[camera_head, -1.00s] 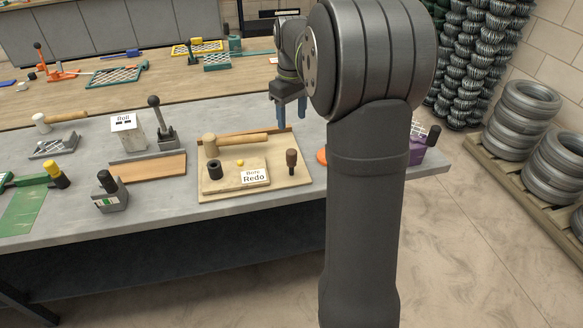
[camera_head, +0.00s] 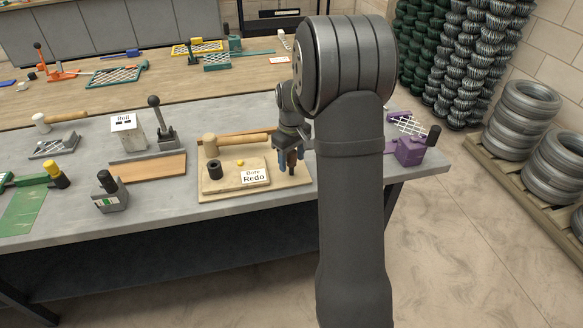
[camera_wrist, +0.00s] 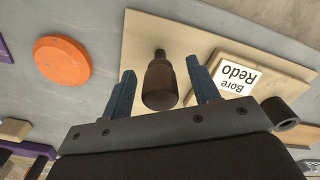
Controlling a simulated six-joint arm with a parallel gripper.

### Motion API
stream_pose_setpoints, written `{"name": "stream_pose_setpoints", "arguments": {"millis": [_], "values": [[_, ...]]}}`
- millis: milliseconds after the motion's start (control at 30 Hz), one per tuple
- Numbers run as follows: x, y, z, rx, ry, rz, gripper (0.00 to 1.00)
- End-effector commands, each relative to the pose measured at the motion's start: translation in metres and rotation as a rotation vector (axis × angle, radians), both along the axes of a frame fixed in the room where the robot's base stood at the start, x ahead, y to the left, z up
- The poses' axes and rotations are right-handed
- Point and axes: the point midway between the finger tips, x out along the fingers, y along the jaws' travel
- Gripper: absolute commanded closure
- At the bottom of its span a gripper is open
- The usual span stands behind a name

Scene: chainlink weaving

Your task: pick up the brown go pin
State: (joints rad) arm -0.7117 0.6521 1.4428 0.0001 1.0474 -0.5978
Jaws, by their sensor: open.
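The brown go pin (camera_wrist: 160,82) stands on the light wooden board (camera_wrist: 140,28). In the wrist view it lies between the two blue fingers of my open gripper (camera_wrist: 162,88), with gaps on both sides. In the head view my gripper (camera_head: 287,168) is low over the right end of the board (camera_head: 215,190), and the pin is mostly hidden by the fingers.
A block labelled "Bore Redo" (camera_head: 254,177) sits left of the gripper, with a mallet (camera_head: 235,142) and a black ring (camera_head: 214,169) on the same board. An orange disc (camera_wrist: 62,60) lies beside the board. A purple tool (camera_head: 408,150) stands to the right.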

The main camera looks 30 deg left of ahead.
Motion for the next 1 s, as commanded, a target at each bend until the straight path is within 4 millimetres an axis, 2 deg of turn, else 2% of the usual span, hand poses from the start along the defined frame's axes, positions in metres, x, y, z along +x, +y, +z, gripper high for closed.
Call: {"name": "stream_pose_setpoints", "arguments": {"millis": [33,133,400,467,667,1000], "values": [[0.000,0.000,-0.008,-0.002,0.001,0.000,0.45],[0.000,0.000,-0.018,-0.001,0.000,0.000,0.45],[0.000,0.000,-0.022,0.001,-0.001,0.000,0.45],[0.000,0.000,-0.021,0.001,-0.001,0.000,0.55],[0.000,0.000,-0.021,0.001,-0.001,0.000,0.94],[0.000,0.000,-0.018,0.001,-0.001,0.000,0.94]]}}
